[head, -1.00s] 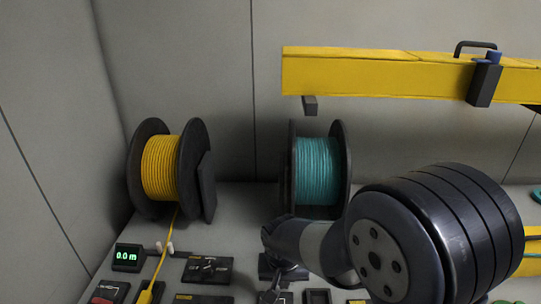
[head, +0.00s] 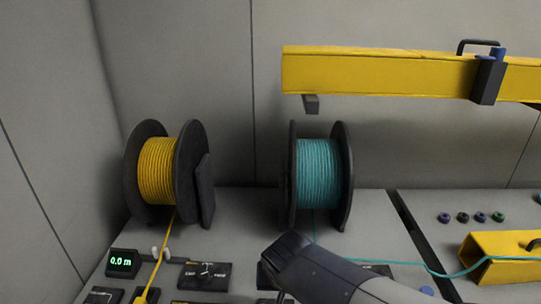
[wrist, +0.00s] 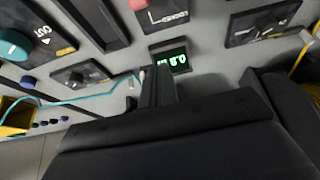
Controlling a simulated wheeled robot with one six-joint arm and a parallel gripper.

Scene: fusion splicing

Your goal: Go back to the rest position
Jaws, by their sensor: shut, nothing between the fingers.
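My gripper (wrist: 158,80) shows in the wrist view with its dark fingers together and nothing between them. Its fingertips are over the grey bench panel, close to a small green-lit display (wrist: 171,60) that appears upside down. I cannot tell whether they touch anything. In the head view my dark arm comes in from the bottom edge, in front of the teal reel (head: 318,170). The fingertips are hard to make out there.
A yellow cable reel (head: 157,170) stands left of the teal one. A display (head: 122,262) reads 0.0 m. A teal cable (head: 405,262) runs right to a yellow channel (head: 512,246). A yellow beam (head: 380,73) spans the upper right. Several small plugs (head: 463,217) lie at right.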

